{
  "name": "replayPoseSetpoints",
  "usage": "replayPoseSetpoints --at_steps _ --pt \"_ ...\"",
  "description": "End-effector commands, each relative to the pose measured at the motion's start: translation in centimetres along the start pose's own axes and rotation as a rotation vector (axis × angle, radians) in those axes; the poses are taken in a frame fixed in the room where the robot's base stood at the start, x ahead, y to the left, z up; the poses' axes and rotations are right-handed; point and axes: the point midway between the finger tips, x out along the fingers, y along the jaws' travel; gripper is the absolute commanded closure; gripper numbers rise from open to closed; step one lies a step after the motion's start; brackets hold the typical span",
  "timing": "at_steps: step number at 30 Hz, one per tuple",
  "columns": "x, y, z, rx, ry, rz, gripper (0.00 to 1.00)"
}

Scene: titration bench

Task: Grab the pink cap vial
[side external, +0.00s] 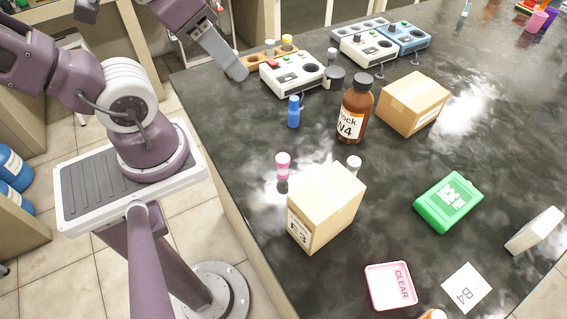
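The pink cap vial (283,160) stands upright on the dark bench top, left of a cardboard box marked E3.
The E3 box (340,196) stands close right of the vial, with a white-capped vial (354,163) behind it. A blue vial (294,111) and brown bottle (355,108) stand farther back. White devices (292,74) are near my gripper. The bench left of the vial is clear.

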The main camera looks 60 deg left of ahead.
Motion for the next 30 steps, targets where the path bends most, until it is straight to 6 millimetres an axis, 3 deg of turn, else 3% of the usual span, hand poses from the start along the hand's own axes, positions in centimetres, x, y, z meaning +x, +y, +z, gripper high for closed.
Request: replayPoseSetpoints --at_steps 3,6,14,17,20,21,22,25,30 --pt "0.0 0.0 0.0 0.000 0.000 0.000 0.64" --pt "0.0 0.0 0.0 0.000 0.000 0.000 0.49" --pt "0.0 0.0 0.0 0.000 0.000 0.000 0.49" --pt "-0.9 0.0 -0.6 0.000 0.004 0.000 0.49" --pt "-3.4 0.0 -2.0 0.000 0.007 0.000 0.49" --pt "-4.5 0.0 -2.5 0.000 0.007 0.000 0.49" --pt "-4.4 -0.8 -3.4 -0.008 0.028 -0.030 0.49" --pt "-3.3 -4.5 -7.5 -0.020 0.156 -0.163 0.49" --pt "-3.5 -10.2 -14.9 0.033 0.400 -0.360 0.49"
